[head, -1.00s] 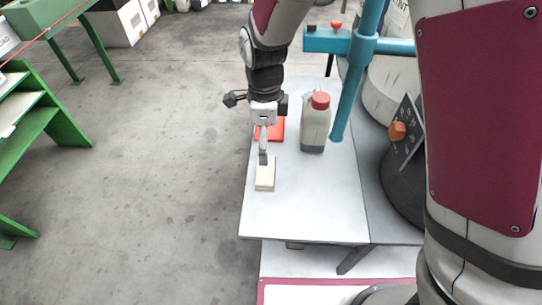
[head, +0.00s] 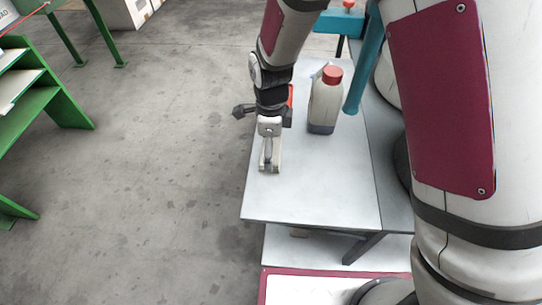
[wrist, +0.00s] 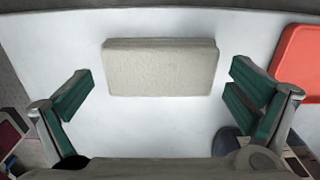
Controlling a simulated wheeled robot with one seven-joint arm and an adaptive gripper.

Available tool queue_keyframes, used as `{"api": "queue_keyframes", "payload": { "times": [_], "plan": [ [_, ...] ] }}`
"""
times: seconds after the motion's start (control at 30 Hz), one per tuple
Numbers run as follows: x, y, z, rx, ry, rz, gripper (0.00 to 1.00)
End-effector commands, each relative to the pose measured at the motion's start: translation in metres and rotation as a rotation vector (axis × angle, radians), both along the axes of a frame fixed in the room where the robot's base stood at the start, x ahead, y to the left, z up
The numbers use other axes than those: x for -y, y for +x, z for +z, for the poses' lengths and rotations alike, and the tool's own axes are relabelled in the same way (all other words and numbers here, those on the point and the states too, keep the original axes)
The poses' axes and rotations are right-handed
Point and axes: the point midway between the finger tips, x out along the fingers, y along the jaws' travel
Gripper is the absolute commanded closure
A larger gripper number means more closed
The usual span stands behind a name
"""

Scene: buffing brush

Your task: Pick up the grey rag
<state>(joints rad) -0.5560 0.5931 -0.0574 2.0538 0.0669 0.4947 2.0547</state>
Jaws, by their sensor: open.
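The grey rag (wrist: 160,66) is a pale grey-beige, flat rectangular pad lying on the white tabletop. In the wrist view it is whole and sits between and slightly beyond my fingertips, with bare table on both sides. My gripper (wrist: 160,84) is open, with one green-padded finger to the left and one to the right, neither touching the rag. In the head view my gripper (head: 270,168) points down low over the table, and its fingers mostly hide the rag.
A grey bottle with a red cap (head: 325,103) stands right of my gripper. A flat orange-red item (wrist: 301,64) lies to the rag's right in the wrist view. The front tabletop (head: 310,195) is clear.

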Motion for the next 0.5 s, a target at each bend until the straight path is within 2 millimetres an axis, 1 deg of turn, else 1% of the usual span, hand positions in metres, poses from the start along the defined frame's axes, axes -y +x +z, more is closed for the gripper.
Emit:
{"api": "queue_keyframes", "payload": {
  "times": [0.03, 0.07, 0.3, 0.33, 0.37, 0.4, 0.47, 0.5],
  "plan": [
    [0.0006, -0.0005, -0.009, -0.002, -0.001, 0.0, 0.0],
    [0.0004, -0.0005, -0.0108, -0.002, -0.001, 0.0, 0.0],
    [0.0, -0.0003, -0.0108, 0.0, 0.0, 0.001, 0.0],
    [0.0, -0.0003, -0.0108, 0.0, 0.0, 0.001, 0.05],
    [0.0, -0.0003, -0.0107, 0.0, 0.0, 0.0, 0.11],
    [0.0, -0.0003, -0.0107, 0.0, 0.0, 0.0, 0.2],
    [0.0, -0.0003, -0.0108, 0.0, 0.0, 0.0, 0.34],
    [0.0, -0.0003, -0.0108, 0.0, 0.0, 0.0, 0.37]
  ]
}}
